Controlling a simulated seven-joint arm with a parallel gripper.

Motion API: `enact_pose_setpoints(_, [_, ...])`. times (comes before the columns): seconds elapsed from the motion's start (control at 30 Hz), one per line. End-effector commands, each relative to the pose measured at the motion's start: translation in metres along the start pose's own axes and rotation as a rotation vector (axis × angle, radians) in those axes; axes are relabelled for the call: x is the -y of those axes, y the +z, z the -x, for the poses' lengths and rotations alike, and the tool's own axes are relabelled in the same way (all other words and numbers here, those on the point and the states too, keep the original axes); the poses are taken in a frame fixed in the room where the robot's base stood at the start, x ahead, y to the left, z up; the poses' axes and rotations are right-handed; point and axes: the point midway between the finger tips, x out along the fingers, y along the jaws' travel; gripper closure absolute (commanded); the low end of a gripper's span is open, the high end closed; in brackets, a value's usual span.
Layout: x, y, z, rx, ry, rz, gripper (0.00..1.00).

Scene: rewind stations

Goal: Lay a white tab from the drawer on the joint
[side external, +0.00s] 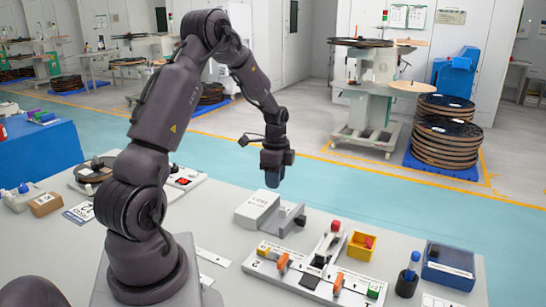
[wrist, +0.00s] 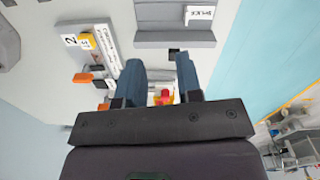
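My gripper (side external: 272,182) hangs in the air above the table, near a pale box (side external: 257,208) with small print and a grey block at its right. In the wrist view its two blue-grey fingers (wrist: 157,62) stand apart with nothing held between them. A long white splicing fixture (side external: 310,277) with orange clamps and a red knob (side external: 335,226) lies in front of the box. The joint is too small to make out.
A yellow bin (side external: 362,245) with red contents stands behind the fixture's right end. A black cup with a blue marker (side external: 408,279) and a blue box (side external: 447,265) are at the right. A brown box (side external: 45,204) lies at the left. The air around my gripper is clear.

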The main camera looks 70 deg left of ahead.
Motion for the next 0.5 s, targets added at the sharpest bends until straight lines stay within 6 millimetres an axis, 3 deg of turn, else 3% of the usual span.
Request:
enact_pose_setpoints(0.13, [-0.019,0.003,-0.002,0.014,0.046,0.200,0.67])
enact_pose_setpoints(0.5, [-0.066,-0.019,0.048,0.026,0.022,0.539,0.67])
